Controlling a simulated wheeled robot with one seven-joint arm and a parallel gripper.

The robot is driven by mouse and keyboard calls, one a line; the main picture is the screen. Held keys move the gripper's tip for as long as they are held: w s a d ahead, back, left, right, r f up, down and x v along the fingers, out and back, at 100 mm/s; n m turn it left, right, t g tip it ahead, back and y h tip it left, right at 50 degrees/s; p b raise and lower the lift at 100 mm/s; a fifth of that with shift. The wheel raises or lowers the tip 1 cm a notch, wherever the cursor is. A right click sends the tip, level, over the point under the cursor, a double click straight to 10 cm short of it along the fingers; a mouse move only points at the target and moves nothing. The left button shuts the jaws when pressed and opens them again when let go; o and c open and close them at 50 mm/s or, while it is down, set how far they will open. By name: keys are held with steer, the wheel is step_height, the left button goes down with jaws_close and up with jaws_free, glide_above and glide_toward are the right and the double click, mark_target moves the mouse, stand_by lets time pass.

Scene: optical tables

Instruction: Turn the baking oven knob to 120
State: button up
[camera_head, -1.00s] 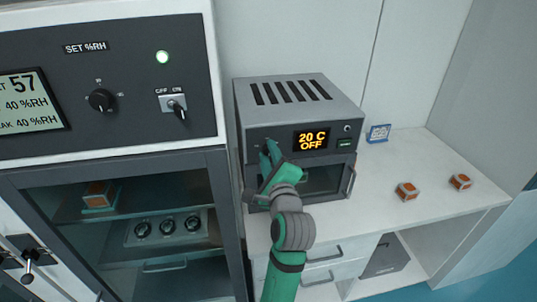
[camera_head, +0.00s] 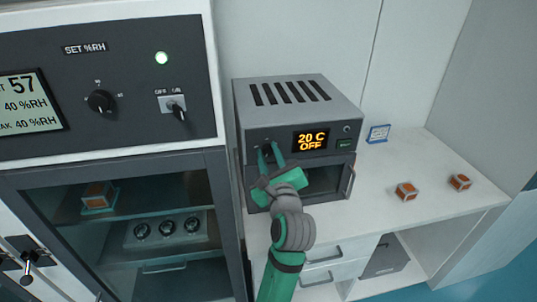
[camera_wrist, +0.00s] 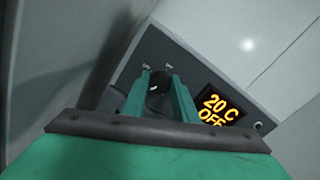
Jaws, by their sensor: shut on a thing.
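The baking oven (camera_head: 310,92) is a small grey box with a slotted top, standing on a white bench. Its display (camera_head: 310,140) reads 20 C OFF in orange; it also shows in the wrist view (camera_wrist: 216,106). My green gripper (camera_head: 270,148) reaches the left side of the oven's front panel. In the wrist view my gripper (camera_wrist: 161,84) has its two fingers on either side of the dark oven knob (camera_wrist: 155,86), shut on it. The knob's pointer and most of its scale are hidden or too small to read.
A tall cabinet (camera_head: 120,160) with its own knob and switch stands close on the left. On the bench (camera_head: 430,160) are two orange-topped blocks (camera_head: 406,191) and a small blue-edged card (camera_head: 378,133) right of the oven. The bench's right part is mostly clear.

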steer(key=shift+d+f, duration=0.15)
steer(key=o, duration=1.1)
steer(key=shift+d, duration=0.1)
steer(key=shift+c, duration=0.2)
steer(key=shift+s, duration=0.15)
steer(key=v, duration=1)
steer(key=shift+s, duration=0.2)
steer(key=shift+s, duration=0.1)
